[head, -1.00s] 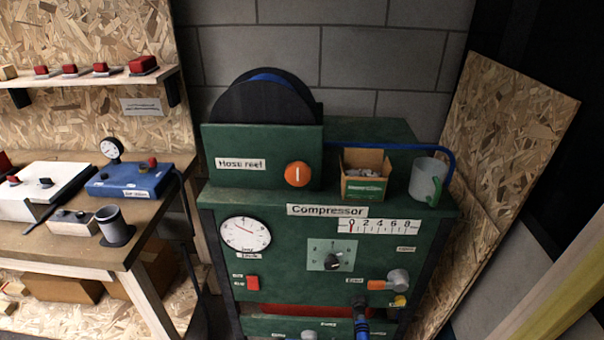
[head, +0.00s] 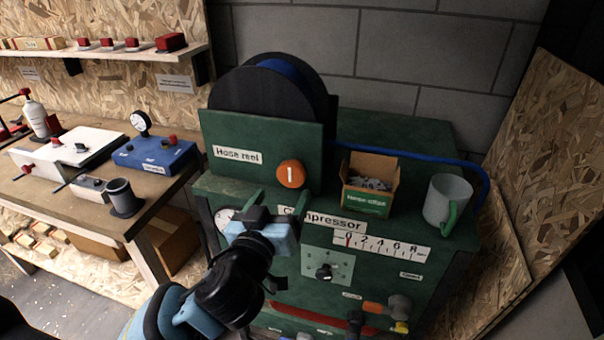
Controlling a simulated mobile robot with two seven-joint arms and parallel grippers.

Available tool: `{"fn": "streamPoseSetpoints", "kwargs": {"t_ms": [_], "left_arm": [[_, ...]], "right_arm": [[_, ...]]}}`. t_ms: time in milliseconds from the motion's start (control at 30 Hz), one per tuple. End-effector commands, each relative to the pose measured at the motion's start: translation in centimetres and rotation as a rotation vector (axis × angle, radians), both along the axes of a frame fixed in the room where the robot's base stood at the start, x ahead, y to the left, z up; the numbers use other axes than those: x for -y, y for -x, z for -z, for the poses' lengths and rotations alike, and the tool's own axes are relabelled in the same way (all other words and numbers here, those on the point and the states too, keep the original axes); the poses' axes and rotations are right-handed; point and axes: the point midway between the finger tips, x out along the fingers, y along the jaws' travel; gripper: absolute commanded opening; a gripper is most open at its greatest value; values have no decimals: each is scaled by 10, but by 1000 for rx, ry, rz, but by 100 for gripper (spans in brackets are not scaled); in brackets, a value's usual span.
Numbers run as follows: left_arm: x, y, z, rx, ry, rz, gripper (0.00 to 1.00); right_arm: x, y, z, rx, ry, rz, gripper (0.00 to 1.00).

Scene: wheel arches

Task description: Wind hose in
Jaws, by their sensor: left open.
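The black hose reel (head: 252,92) stands upright behind a green panel labelled "Hose reel" (head: 237,154), with blue hose wound in it. The blue hose (head: 415,155) runs right from the reel, behind a small box and a mug, and bends down at the right side. An orange round knob (head: 290,174) with a white mark is on the panel. My left gripper (head: 275,200) is open, its fingers pointing up just below the knob, with no clear contact. It partly hides the dial and the "Compressor" label. My right gripper is not in view.
An open cardboard box (head: 368,186) of grey bits and a grey mug (head: 446,200) with a green handle stand on the compressor (head: 402,220). A workbench (head: 60,200) with a blue device (head: 153,154) is at left. A chipboard panel (head: 555,150) leans at right.

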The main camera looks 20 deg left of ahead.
Motion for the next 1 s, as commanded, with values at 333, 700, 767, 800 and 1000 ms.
{"fn": "streamPoseSetpoints", "kwargs": {"t_ms": [333, 700, 767, 800, 1000], "left_arm": [[0, -13, -2, 5, -2, -2, 75], [2, -63, -2, 4, -2, -2, 75], [2, -68, -2, 4, -1, -1, 75], [2, -71, -2, 3, -1, -1, 75], [3, -78, 0, 0, 0, 0, 75]], "right_arm": [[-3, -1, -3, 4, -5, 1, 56], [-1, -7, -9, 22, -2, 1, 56], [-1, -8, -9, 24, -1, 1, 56], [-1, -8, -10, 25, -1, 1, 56], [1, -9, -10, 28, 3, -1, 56]]}}
